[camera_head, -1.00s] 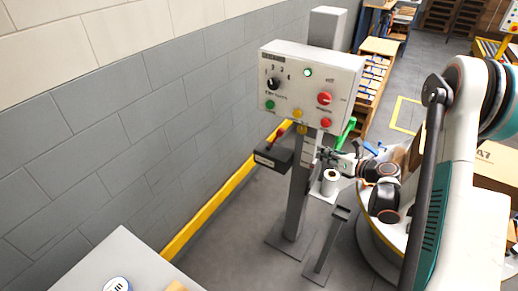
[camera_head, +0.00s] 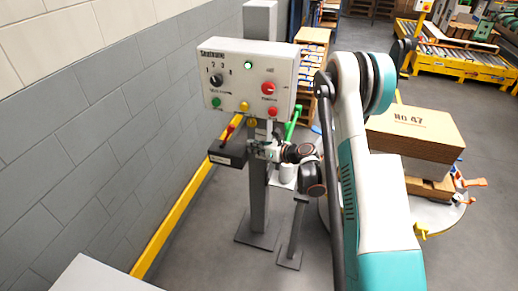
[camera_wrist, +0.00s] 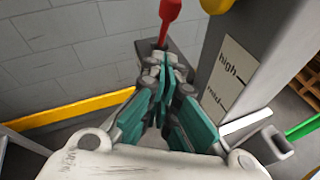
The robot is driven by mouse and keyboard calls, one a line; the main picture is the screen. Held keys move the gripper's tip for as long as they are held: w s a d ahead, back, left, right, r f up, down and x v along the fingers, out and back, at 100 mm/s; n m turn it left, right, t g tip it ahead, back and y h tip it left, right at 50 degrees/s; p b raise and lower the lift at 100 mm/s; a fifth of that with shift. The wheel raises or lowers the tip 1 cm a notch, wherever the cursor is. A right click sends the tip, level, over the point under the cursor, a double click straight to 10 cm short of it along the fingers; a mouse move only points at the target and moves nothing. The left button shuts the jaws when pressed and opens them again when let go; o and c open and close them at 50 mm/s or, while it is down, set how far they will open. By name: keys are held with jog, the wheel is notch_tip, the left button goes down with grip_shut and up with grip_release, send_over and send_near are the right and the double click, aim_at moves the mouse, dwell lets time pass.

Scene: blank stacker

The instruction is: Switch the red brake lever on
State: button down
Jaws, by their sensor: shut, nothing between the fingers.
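The red brake lever (camera_head: 231,130) stands up from a dark box (camera_head: 226,153) on the left side of the control post, tilted toward the right in the head view. In the wrist view its red knob (camera_wrist: 170,9) is at the top, just beyond my fingers. My gripper (camera_head: 256,150) is beside the box, at its right end in the head view. In the wrist view my gripper (camera_wrist: 165,70) is shut and empty, with its fingertips close to the lever's lower shaft; I cannot tell whether they touch. Part of the box is hidden behind the fingers.
A control panel (camera_head: 247,60) with buttons and a knob is above the lever. The grey post (camera_wrist: 245,60) with a "high/mid" label is right of my fingers. A green lever (camera_head: 292,124) is on the other side. A wall with a yellow rail (camera_head: 178,218) is at left.

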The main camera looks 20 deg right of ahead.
aim_at(228, 135)
jog(key=w+a, duration=0.1)
jog(key=w, duration=0.1)
jog(key=w+a+b, duration=0.1)
jog(key=w, duration=0.1)
jog(key=w+a+b, duration=0.1)
jog(key=shift+w+a+f, duration=0.2)
jog(key=shift+w, duration=0.2)
jog(key=shift+w+a+r, duration=0.2)
jog(key=shift+w+r, duration=0.15)
jog(key=shift+w, duration=0.15)
jog(key=shift+r, duration=0.1)
jog(key=shift+w+a+r+g+h+p, duration=0.35)
jog(key=shift+a+r+g+h+p, duration=0.15)
jog(key=shift+g+p, duration=0.15)
jog(key=shift+d, duration=0.1)
